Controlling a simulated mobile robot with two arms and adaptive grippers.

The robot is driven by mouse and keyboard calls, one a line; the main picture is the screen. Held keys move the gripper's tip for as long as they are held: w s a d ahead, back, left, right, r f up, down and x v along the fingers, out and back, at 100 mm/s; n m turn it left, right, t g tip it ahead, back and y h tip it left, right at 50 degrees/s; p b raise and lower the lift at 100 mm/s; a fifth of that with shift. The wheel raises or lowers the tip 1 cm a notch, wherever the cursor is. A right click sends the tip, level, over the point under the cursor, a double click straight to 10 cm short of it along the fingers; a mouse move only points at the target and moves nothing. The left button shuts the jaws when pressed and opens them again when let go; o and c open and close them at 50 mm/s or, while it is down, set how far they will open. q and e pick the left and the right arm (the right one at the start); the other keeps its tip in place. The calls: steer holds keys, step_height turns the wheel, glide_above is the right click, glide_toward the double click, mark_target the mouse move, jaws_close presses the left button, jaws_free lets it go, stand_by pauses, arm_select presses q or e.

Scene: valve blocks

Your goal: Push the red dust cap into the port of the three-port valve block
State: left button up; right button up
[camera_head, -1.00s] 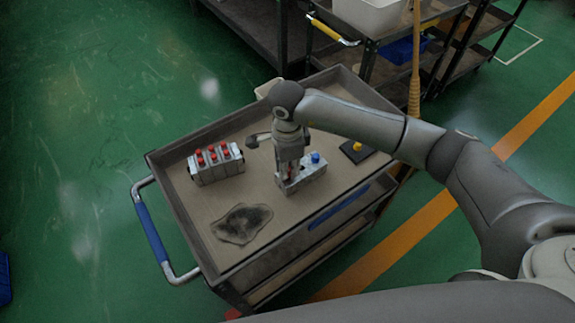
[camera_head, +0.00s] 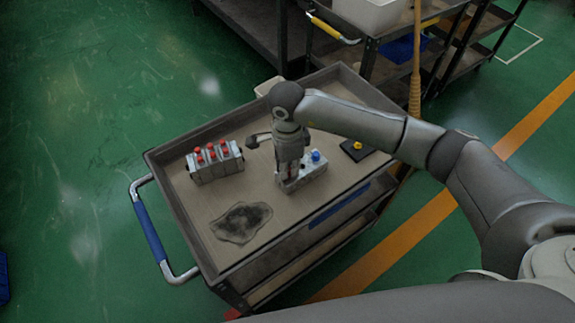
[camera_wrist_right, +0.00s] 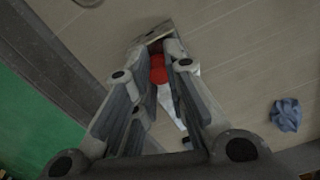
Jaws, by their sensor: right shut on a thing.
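My right gripper (camera_head: 288,183) points down over the left end of a grey valve block (camera_head: 313,172) on the cart top. The block carries a blue cap (camera_head: 316,156) at its right end. In the right wrist view the fingers of my right gripper (camera_wrist_right: 163,55) are shut on the red dust cap (camera_wrist_right: 158,73), with metal of the block around the fingertips. The fingers hide the port, so I cannot tell how deep the cap sits. My left gripper is not in view.
Another grey block with red caps (camera_head: 215,162) stands to the left on the cart (camera_head: 262,205). A crumpled blue thing (camera_wrist_right: 286,115) shows in the wrist view.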

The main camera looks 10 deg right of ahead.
steer(key=shift+f+b, duration=0.35)
steer(key=shift+f, duration=0.05)
steer(key=o, duration=0.7)
steer(key=shift+r, duration=0.1)
